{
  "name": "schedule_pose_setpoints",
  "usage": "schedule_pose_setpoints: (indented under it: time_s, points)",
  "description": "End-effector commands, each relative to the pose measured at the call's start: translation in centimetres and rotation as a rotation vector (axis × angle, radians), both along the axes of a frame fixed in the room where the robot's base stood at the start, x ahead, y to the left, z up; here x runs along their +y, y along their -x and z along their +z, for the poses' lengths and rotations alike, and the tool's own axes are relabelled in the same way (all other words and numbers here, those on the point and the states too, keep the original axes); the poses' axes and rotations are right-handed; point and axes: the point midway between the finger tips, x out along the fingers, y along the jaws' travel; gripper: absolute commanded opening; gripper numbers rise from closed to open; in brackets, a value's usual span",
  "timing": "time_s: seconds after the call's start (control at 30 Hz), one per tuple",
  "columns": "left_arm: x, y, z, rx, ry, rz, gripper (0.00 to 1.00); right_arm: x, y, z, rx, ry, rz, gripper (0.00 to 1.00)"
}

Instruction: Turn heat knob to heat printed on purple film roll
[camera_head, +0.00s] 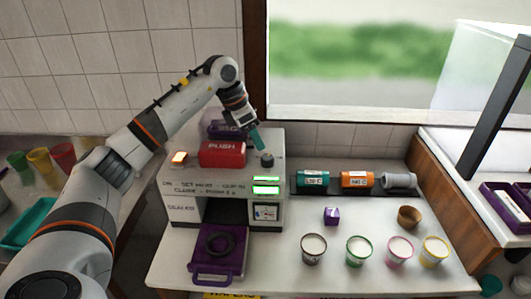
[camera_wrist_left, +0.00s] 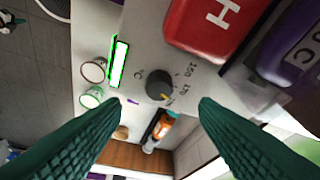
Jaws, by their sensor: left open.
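The dark heat knob (camera_head: 267,160) sits on top of the white machine (camera_head: 180,209), right of the red PUSH block (camera_head: 222,153). In the left wrist view, the knob (camera_wrist_left: 159,84) has an orange pointer mark toward the bottom of the picture, with small dial numbers partly readable. My left gripper (camera_head: 258,139) is open just above the knob; its teal fingertips (camera_wrist_left: 160,108) are on either side of it in the wrist view, apart from it. A purple roll (camera_head: 224,124) is behind the PUSH block; its print (camera_wrist_left: 297,48) is cut off. My right gripper is not in view.
A dark holder with teal (camera_head: 314,179), orange (camera_head: 357,180) and grey (camera_head: 399,181) rolls stands right of the machine. Several cups (camera_head: 313,249), a purple cube (camera_head: 331,216) and a brown bowl (camera_head: 410,216) are on the counter. A purple tray (camera_head: 214,275) extends from the machine's front.

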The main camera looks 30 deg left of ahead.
Motion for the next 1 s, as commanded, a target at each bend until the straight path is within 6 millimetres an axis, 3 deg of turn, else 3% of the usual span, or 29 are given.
schedule_pose_setpoints:
  time_s: [0.2,0.4,0.8,0.87,1.0]
  points:
    - [-1.2,-1.3,-4.0,0.004,0.003,-0.001,0.55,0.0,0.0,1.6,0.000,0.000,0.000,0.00]
    - [-1.7,-2.2,-6.5,0.002,0.003,-0.002,0.55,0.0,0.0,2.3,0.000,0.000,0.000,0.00]
    - [-1.9,-2.5,-7.5,-0.001,0.002,0.000,0.55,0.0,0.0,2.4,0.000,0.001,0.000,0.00]
    - [-1.9,-2.5,-7.4,-0.001,0.002,0.000,0.49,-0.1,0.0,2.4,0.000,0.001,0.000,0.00]
    - [-1.9,-2.5,-7.4,-0.001,0.002,0.000,0.26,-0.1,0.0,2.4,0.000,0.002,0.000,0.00]
